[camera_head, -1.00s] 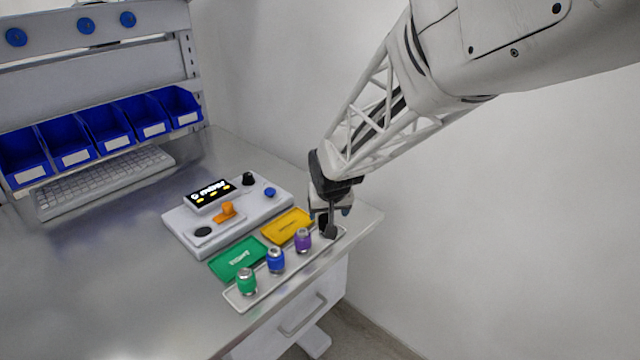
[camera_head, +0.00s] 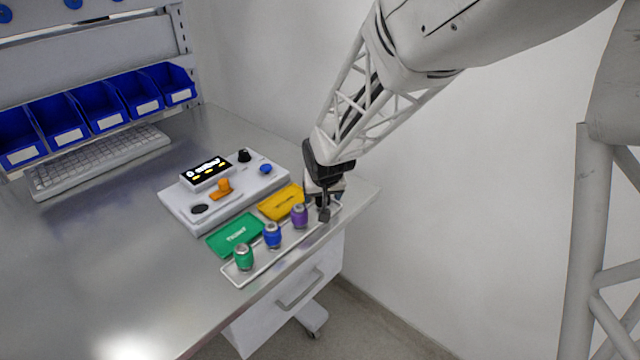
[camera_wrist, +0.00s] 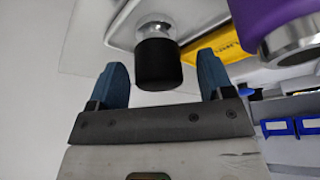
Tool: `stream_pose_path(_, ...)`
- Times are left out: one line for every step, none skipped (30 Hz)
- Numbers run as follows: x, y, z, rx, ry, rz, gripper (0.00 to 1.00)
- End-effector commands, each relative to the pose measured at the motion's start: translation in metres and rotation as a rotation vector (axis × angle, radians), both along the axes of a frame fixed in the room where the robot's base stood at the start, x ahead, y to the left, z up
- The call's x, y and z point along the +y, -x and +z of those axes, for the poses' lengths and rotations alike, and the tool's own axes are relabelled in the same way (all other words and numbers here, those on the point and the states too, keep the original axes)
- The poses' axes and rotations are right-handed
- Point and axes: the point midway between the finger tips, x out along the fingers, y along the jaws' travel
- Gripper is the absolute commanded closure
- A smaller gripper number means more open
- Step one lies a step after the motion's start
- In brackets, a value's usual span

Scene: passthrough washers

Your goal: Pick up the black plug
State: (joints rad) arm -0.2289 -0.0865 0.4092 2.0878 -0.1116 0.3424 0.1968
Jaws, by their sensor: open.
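The black plug (camera_wrist: 158,64) has a silver end set on the pale tray. In the wrist view it lies between and slightly beyond the two blue fingertips, with a gap on each side. My gripper (camera_wrist: 163,72) is open and holds nothing. In the head view my gripper (camera_head: 323,208) is at the far right end of the tray, right of the purple plug (camera_head: 299,215), and largely hides the black plug.
The tray (camera_head: 238,279) also bears a blue plug (camera_head: 272,235) and a green plug (camera_head: 244,257). The purple plug (camera_wrist: 270,25) is close on the right in the wrist view. Green (camera_head: 235,236) and yellow (camera_head: 282,202) pads and a control box (camera_head: 190,208) lie behind.

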Motion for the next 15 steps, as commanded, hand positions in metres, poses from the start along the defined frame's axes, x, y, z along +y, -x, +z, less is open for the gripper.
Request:
stream_pose_path(0.0001, -0.0019, -0.0040, 0.000, 0.000, 0.000, 0.26)
stream_pose_path(0.0002, -0.0026, -0.0058, 0.000, 0.000, 0.000, 0.26)
stream_pose_path(0.0004, -0.0035, -0.0080, 0.000, 0.000, 0.001, 0.26)
stream_pose_path(0.0003, -0.0041, -0.0093, 0.000, 0.000, 0.001, 0.26)
stream_pose_path(0.0004, -0.0045, -0.0104, 0.000, 0.000, 0.001, 0.26)
stream_pose_path(0.0004, -0.0049, -0.0114, 0.000, 0.000, 0.001, 0.26)
stream_pose_path(0.0005, -0.0051, -0.0119, 0.000, 0.000, 0.001, 0.26)
stream_pose_path(0.0005, -0.0053, -0.0122, 0.000, 0.000, 0.001, 0.26)
stream_pose_path(0.0005, -0.0053, -0.0123, 0.000, 0.000, 0.001, 0.26)
stream_pose_path(0.0005, -0.0053, -0.0123, 0.000, 0.000, 0.001, 0.26)
stream_pose_path(0.0005, -0.0053, -0.0123, 0.000, 0.000, 0.001, 0.26)
stream_pose_path(0.0005, -0.0052, -0.0123, 0.000, 0.000, 0.001, 0.26)
stream_pose_path(0.0005, -0.0052, -0.0123, 0.000, 0.000, 0.001, 0.26)
stream_pose_path(0.0005, -0.0052, -0.0123, 0.000, 0.000, 0.001, 0.26)
stream_pose_path(0.0005, -0.0052, -0.0123, 0.000, 0.000, 0.001, 0.26)
